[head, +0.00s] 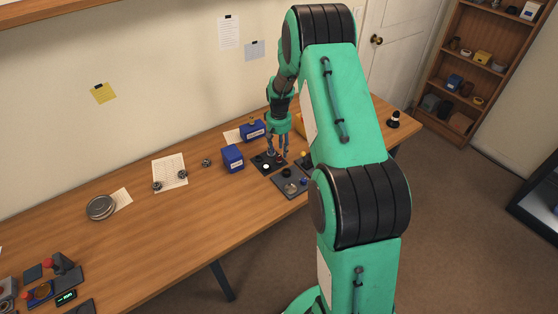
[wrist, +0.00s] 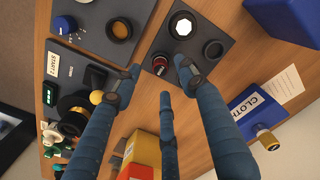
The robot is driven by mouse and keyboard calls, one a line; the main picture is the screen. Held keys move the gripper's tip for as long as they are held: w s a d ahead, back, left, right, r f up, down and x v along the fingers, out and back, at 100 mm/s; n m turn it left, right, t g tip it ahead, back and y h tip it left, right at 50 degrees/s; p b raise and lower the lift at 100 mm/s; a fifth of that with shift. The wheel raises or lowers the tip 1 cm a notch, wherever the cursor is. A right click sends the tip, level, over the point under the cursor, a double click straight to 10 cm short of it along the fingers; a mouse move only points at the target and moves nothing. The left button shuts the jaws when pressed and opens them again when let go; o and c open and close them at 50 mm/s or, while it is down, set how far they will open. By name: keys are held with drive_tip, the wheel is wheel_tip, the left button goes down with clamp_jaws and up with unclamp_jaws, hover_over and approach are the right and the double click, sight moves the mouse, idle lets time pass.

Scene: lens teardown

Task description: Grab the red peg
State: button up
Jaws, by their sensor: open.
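The red peg (wrist: 160,65) is a small dark-red round piece with a dark top. In the wrist view it stands on a dark square plate (wrist: 200,58), near the plate's lower left edge. My gripper (wrist: 152,78) has three blue fingers, spread open and empty. The peg lies just beyond the fingertips, between the left and right ones; I cannot tell any contact. In the head view my gripper (head: 277,154) points down over the plate (head: 262,168), and I cannot make out the peg there.
The plate also holds a white octagonal piece (wrist: 183,25) and a black ring (wrist: 213,49). A blue cloth box (wrist: 250,108), a yellow box (wrist: 143,147) and a blue block (head: 232,158) stand close by. A second dark tray (head: 291,184) lies in front.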

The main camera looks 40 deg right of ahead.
sight(279, 156)
drive_tip(key=shift+f, duration=0.15)
drive_tip(key=shift+w+d+f+b, duration=0.1)
drive_tip(key=shift+f+b, duration=0.2)
drive_tip(key=shift+f, duration=0.95)
drive_tip(key=shift+w+f+b, duration=0.1)
drive_tip(key=shift+f+b, duration=0.15)
drive_tip(key=shift+f, duration=0.95)
clamp_jaws()
